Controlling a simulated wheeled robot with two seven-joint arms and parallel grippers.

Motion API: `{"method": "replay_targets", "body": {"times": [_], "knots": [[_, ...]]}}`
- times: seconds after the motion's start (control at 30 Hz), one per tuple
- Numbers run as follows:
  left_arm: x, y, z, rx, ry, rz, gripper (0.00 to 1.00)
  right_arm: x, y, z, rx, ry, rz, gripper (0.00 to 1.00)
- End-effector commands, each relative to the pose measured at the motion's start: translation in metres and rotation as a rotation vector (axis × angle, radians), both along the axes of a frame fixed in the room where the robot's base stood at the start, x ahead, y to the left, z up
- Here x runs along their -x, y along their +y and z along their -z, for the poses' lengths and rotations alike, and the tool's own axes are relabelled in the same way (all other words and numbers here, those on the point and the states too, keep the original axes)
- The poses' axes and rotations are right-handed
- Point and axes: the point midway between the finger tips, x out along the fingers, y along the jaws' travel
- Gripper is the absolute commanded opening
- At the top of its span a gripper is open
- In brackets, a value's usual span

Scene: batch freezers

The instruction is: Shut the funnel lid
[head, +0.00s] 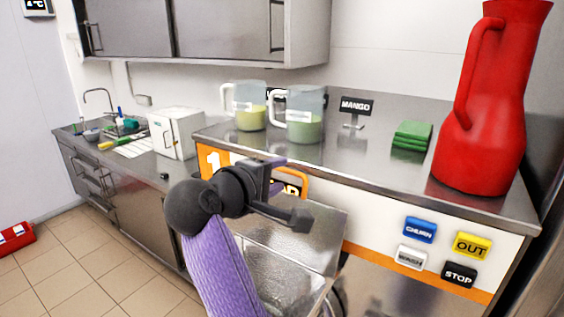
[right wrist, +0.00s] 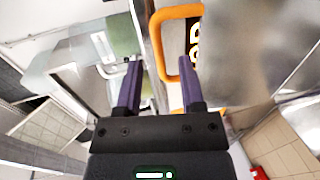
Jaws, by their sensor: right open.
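The orange handle (head: 294,176) is on the front of the freezer, beside a partly hidden black label. A steel panel (head: 318,232), perhaps the funnel lid, slopes below it, above a shiny steel surface (head: 278,280); my arm covers part of both. I cannot tell how far the lid stands open. My right gripper (head: 287,190) is open in front of the handle. In the right wrist view the orange handle (right wrist: 166,62) reaches down between the two purple-sided fingers (right wrist: 160,68), not clamped. My left gripper is not in view.
A large red jug (head: 488,120), green cloths (head: 412,135), a MANGO sign (head: 354,108) and two measuring jugs (head: 303,125) stand on the steel top. Several buttons (head: 420,230) are on the front at right. A white box (head: 174,133) stands at left.

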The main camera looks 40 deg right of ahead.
Motion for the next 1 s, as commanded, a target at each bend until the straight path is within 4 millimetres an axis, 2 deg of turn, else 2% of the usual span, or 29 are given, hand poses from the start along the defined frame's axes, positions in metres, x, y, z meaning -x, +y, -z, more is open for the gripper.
{"method": "replay_targets", "body": {"times": [0.17, 0.47, 0.7, 1.0], "knots": [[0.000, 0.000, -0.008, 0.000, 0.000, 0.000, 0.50, -0.005, -0.017, 0.003, 0.002, 0.001, 0.000, 0.50], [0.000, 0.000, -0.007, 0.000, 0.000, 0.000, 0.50, -0.006, -0.020, 0.005, 0.001, 0.001, -0.001, 0.50], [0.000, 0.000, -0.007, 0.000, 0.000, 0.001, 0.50, -0.006, -0.019, 0.005, 0.002, 0.001, -0.001, 0.00], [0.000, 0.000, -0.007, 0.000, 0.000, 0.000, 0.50, -0.006, -0.019, 0.005, 0.002, 0.003, -0.001, 0.00]]}}
